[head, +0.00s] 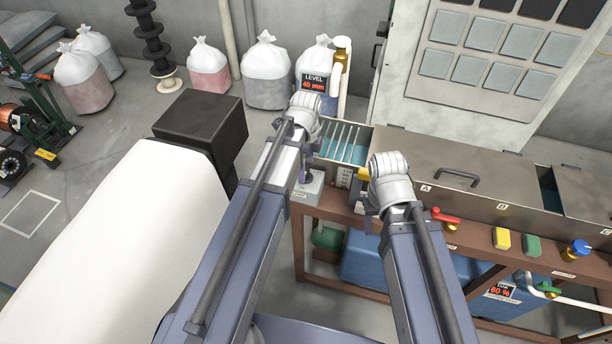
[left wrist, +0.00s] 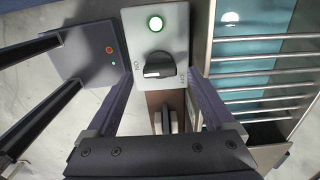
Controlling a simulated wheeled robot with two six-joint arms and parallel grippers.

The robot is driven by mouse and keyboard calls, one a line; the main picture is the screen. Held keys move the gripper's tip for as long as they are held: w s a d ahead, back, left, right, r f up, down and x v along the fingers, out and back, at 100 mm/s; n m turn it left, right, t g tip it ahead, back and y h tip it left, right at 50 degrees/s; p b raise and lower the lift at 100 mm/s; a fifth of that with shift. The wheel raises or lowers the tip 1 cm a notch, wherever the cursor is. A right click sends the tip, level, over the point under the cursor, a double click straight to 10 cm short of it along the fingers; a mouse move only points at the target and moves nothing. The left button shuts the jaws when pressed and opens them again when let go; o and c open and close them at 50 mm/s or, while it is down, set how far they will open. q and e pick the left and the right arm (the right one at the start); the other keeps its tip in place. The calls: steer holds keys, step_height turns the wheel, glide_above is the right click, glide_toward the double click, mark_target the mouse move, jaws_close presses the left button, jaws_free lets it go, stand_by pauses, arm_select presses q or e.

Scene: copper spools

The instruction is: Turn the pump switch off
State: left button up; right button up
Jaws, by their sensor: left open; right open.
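The pump switch box (head: 308,188) is a light grey panel at the left end of the bench, partly hidden behind my left arm. In the left wrist view the panel (left wrist: 174,40) carries a lit green lamp (left wrist: 155,23) and a black rotary knob (left wrist: 158,65). ON is marked left of the knob and OFF right. The knob's light-edged bar lies roughly crosswise; I cannot tell exactly where it points. My left gripper (head: 304,170) is open, with one finger on each side of the knob; contact is not clear. My right gripper (head: 369,208) is open near the bench's front edge, apparently empty.
An open tank with rods (head: 345,142) adjoins the switch box, with closed lids (head: 437,165) to its right. A red-handled valve (head: 446,216) and yellow (head: 502,238) and green (head: 532,246) blocks sit along the front ledge. A red level display (head: 314,83) stands behind.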

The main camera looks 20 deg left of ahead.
arm_select(q)
step_height(320, 180, down, 2)
steer(key=shift+b, duration=0.55)
arm_select(e)
steer(key=shift+f, duration=0.95)
arm_select(q)
steer(key=shift+c, duration=0.3)
steer(key=c, duration=1.3)
